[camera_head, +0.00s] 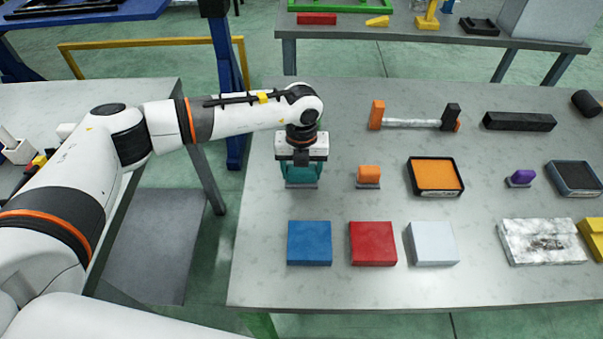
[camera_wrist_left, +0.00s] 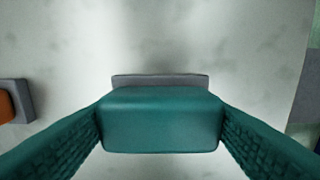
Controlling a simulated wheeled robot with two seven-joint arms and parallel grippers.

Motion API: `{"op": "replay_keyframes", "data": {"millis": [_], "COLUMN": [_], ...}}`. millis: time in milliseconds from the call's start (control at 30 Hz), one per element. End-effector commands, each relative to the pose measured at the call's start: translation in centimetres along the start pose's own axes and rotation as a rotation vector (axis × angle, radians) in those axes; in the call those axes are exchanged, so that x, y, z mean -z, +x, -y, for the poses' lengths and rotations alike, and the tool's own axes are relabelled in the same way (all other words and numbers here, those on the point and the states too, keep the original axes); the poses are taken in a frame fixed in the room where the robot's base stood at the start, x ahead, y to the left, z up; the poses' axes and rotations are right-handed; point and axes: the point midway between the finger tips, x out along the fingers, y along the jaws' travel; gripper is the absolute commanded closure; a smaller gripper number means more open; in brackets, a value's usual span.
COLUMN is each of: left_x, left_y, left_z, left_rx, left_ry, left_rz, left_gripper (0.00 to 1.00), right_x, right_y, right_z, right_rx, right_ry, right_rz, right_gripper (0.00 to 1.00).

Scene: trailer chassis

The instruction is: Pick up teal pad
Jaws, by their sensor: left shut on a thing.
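The teal pad (camera_wrist_left: 160,120) is a rounded teal block on a flat grey base (camera_wrist_left: 160,80). It fills the lower middle of the left wrist view, between the two teal fingers of my left gripper (camera_wrist_left: 160,130). The fingers press on both its sides, so the gripper is shut on it. In the head view my left gripper (camera_head: 301,170) points straight down at the left part of the table, with the grey base (camera_head: 302,185) showing beneath. The pad's teal part is hard to tell from the fingers there. I cannot tell whether the base touches the table.
The grey table (camera_head: 400,290) holds an orange pad (camera_head: 369,174) and an orange tray (camera_head: 436,176) to the right. Blue (camera_head: 310,242), red (camera_head: 373,243) and white (camera_head: 432,243) blocks lie in front. A purple pad (camera_head: 521,178) and dark tray (camera_head: 574,178) are farther right.

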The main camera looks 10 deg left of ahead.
Motion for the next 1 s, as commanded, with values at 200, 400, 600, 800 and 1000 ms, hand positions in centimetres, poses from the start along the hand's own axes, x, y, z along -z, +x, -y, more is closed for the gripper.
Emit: {"op": "replay_keyframes", "data": {"millis": [200,400,600,800,1000], "left_x": [0.1,0.2,0.1,0.0,0.0], "left_y": [-0.6,-4.0,-7.8,-9.8,-10.1], "left_z": [0.0,0.0,0.0,0.0,0.0], "left_rx": [-0.003,-0.004,-0.002,0.0,0.0], "left_ry": [-0.001,0.0,0.0,-0.001,-0.001], "left_rz": [-0.002,-0.005,-0.005,-0.001,0.0], "left_gripper": [0.61,0.61,0.61,0.61,0.61], "right_x": [0.1,0.2,0.3,0.3,0.3], "right_y": [0.2,1.3,2.2,2.5,2.5], "right_z": [0.0,-0.1,-0.2,-0.3,-0.3], "right_rx": [0.0,-0.001,-0.002,-0.003,-0.003], "right_ry": [0.0,0.0,0.001,0.001,0.0], "right_rz": [-0.001,-0.002,-0.002,-0.002,-0.002], "right_gripper": [0.47,0.47,0.47,0.47,0.47]}}
